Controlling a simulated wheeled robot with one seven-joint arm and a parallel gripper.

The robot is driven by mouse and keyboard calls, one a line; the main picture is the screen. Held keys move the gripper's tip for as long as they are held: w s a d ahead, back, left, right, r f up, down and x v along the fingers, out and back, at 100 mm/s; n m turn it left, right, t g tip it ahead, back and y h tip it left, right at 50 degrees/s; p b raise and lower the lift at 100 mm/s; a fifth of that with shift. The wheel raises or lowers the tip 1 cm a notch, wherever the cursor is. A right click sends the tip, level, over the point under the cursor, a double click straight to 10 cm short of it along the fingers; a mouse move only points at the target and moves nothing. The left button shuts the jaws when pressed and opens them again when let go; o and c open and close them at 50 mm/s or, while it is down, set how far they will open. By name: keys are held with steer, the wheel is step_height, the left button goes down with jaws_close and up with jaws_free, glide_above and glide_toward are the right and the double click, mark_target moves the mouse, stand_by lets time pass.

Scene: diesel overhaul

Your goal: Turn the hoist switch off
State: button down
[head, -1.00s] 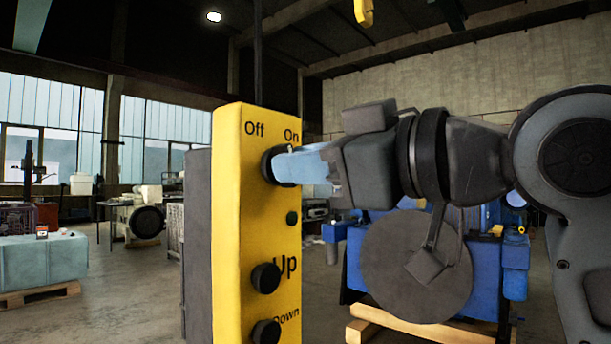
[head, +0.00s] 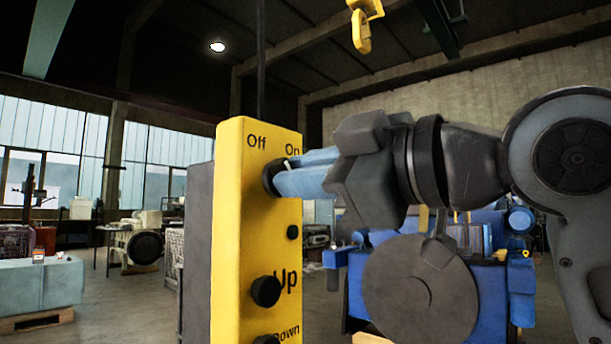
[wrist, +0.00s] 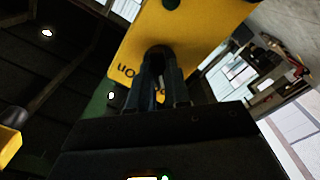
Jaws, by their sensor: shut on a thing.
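The yellow hoist control box (head: 232,220) hangs upright from a dark cable left of centre in the head view. It bears the labels Off, On, Up and Down. The black rotary switch knob (head: 271,178) sits just below the Off and On labels. My gripper (head: 285,180), with blue fingers, comes in from the right and is shut on this knob. In the wrist view the box (wrist: 205,35) is at the top, and the fingers (wrist: 158,62) close around the knob. They hide most of the knob, so I cannot tell its exact setting.
The Up button (head: 265,291) and Down button (head: 266,339) stick out below the switch. A blue machine (head: 490,285) stands behind my arm. A yellow hook (head: 361,32) hangs overhead. A pale covered block (head: 40,285) on a pallet stands at left, with open floor between.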

steer(key=c, duration=1.1)
jaws_free()
steer(key=shift+d, duration=0.15)
steer(key=v, duration=0.7)
steer(key=shift+s+d+b, duration=0.2)
steer(key=shift+s+b, duration=0.05)
steer(key=shift+b, duration=0.1)
